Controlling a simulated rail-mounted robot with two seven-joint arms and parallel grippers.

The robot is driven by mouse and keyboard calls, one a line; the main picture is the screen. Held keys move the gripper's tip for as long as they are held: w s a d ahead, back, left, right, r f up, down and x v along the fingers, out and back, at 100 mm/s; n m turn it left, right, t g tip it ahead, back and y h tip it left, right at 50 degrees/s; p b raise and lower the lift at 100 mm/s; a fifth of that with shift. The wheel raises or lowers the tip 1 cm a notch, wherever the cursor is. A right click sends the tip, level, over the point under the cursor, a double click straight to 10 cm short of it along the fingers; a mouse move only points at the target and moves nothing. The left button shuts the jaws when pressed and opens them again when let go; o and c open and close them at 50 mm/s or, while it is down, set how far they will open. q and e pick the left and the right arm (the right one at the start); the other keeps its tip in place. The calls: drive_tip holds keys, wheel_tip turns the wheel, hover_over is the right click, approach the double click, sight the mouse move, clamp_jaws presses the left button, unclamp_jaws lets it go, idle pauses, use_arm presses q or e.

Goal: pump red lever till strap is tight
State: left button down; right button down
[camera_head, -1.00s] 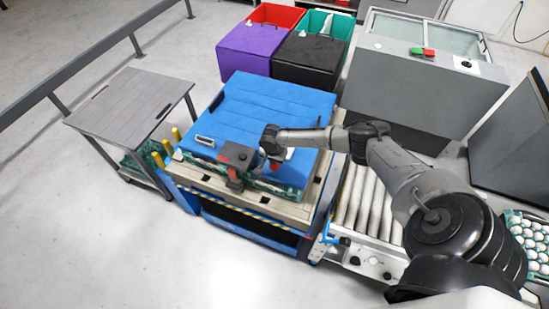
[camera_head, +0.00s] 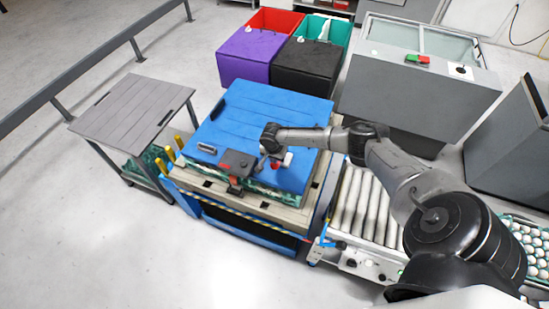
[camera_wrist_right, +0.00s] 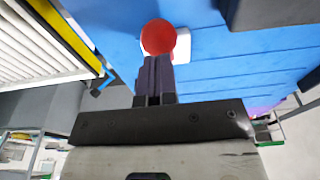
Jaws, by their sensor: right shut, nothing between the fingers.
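In the head view a dark grey strapping tool (camera_head: 238,161) with red parts sits near the front edge of the blue lid (camera_head: 265,105). Which red part is the lever is too small to tell. A red ball-shaped knob (camera_head: 288,158) on a white base shows to its right. The knob also shows in the right wrist view (camera_wrist_right: 158,37), just beyond my fingertips. My right gripper (camera_head: 268,153) is shut and empty, between the tool and the knob. In the wrist view its fingers (camera_wrist_right: 155,62) overlap the knob's lower edge; contact is unclear. The strap cannot be made out. My left gripper is out of view.
The blue lid tops a load on a pallet table with yellow posts (camera_head: 175,150). A grey side table (camera_head: 133,105) stands left. Purple (camera_head: 250,55) and black (camera_head: 306,62) bins stand behind. A roller conveyor (camera_head: 365,205) runs on the right, with white eggs beyond.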

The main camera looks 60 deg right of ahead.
sight(274, 167)
idle(0.3)
drive_tip(key=shift+f, duration=0.1)
drive_tip(key=shift+f, duration=0.2)
drive_tip(key=shift+a+f+b, duration=0.2)
drive_tip(key=shift+f+b, duration=0.3)
drive_tip(key=shift+f, duration=0.3)
drive_tip(key=shift+s+a+f+b, duration=0.1)
drive_tip(key=shift+f+b, duration=0.25)
drive_tip(key=shift+f, duration=0.45)
drive_tip(key=shift+a+f+b, duration=0.15)
drive_tip(key=shift+f+b, duration=0.25)
drive_tip(key=shift+f, duration=0.55)
drive_tip(key=shift+r+p, duration=0.75)
drive_tip(key=shift+r, duration=0.05)
drive_tip(key=r+p, duration=0.2)
drive_tip(key=d+r+p, duration=0.1)
drive_tip(key=r+p, duration=0.1)
